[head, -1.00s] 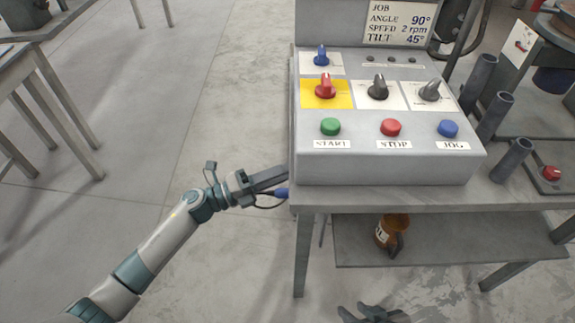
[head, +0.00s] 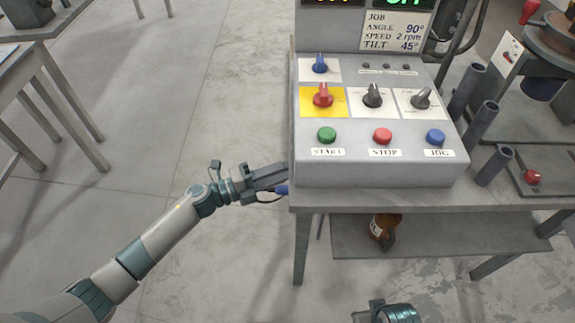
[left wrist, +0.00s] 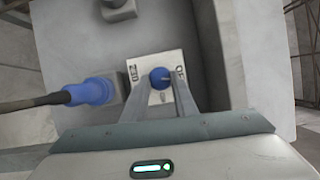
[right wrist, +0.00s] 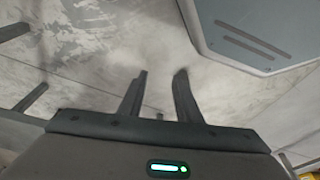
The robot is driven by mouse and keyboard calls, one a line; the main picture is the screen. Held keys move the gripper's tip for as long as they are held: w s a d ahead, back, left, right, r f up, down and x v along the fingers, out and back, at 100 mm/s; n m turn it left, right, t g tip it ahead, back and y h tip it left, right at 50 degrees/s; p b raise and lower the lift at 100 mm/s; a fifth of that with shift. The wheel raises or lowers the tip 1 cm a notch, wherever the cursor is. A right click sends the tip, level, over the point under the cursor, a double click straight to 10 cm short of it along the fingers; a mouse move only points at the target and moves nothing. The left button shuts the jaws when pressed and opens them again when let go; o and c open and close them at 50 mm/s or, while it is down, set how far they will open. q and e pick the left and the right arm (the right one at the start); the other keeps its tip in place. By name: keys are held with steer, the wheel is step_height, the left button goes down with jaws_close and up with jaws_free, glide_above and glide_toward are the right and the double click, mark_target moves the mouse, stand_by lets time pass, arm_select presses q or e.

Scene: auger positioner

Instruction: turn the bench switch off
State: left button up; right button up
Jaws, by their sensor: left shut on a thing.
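The bench switch is a small blue knob (left wrist: 160,78) on a pale labelled plate (left wrist: 143,68), on the side of the grey control box. My left gripper (left wrist: 161,92) is shut on this knob, one finger on each side. Lettering shows on both sides of the knob; which way the knob points is hard to tell. In the head view my left gripper (head: 283,177) reaches the box's left side, and the knob is hidden there. My right gripper (right wrist: 161,88) is open and empty, its fingers apart above the floor.
A blue plug with a cable (left wrist: 90,92) sits left of the switch. The control box (head: 380,172) has a red knob (head: 323,95) and green, red and blue buttons on top. A brown jug (head: 383,230) stands on the lower shelf.

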arm_select(q)
steer(key=shift+r+n+y+p, duration=0.1)
steer(key=shift+n+y+p, duration=0.3)
steer(key=shift+n+p, duration=1.35)
arm_select(e)
step_height(320, 180, down, 13)
steer(key=s+d+p, duration=0.1)
steer(key=s, duration=0.1)
steer(key=shift+s, duration=0.3)
arm_select(q)
steer(key=shift+m, duration=0.55)
arm_select(e)
steer(key=shift+d+f, duration=0.1)
arm_select(q)
steer(key=o, duration=1.1)
